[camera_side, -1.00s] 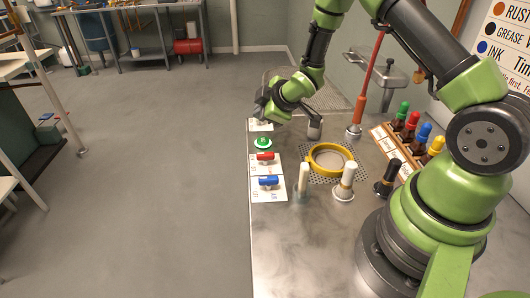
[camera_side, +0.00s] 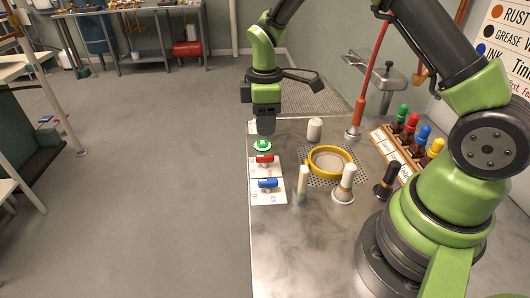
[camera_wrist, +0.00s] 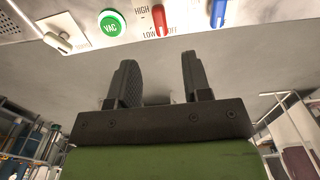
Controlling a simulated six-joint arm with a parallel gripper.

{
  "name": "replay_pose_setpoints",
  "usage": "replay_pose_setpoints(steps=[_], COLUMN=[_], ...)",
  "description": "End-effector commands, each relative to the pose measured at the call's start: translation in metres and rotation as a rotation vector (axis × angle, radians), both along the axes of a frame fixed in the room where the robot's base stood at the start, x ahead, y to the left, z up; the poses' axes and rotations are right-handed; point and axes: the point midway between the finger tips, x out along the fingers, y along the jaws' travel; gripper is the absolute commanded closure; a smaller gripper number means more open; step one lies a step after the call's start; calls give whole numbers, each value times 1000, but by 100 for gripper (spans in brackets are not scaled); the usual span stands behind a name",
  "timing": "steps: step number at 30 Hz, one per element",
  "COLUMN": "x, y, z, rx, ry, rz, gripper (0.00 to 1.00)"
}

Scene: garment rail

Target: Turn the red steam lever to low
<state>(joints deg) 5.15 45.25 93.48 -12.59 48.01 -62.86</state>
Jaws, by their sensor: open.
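The red steam lever (camera_side: 264,159) sits on a white panel at the left edge of the metal table, between a green button (camera_side: 262,145) and a blue lever (camera_side: 268,183). In the wrist view the red lever (camera_wrist: 160,20) lies near the printed words HIGH, LOW and OFF; its narrow end is between LOW and OFF. Which end points to the setting is unclear. My gripper (camera_side: 266,132) points down just behind the green button, apart from the red lever. In the wrist view its two fingers (camera_wrist: 158,68) are spread, with nothing between them.
A yellow ring (camera_side: 330,162) lies on a perforated plate right of the levers. White-topped pieces (camera_side: 303,183) stand in front of it. A white cylinder (camera_side: 314,128) stands behind it. A rack of bottles with coloured caps (camera_side: 405,130) is at the right. The table's left edge is close to the panel.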

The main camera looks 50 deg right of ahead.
Motion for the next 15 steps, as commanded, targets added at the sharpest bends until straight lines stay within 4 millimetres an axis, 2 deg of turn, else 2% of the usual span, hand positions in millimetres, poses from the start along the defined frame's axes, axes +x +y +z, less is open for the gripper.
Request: replay_pose_setpoints(steps=[9,15], x=[-1,-1], y=[0,0], z=[-57,-85], rx=[0,-1], ry=[6,3], rz=[-3,-4], gripper=[55,55])
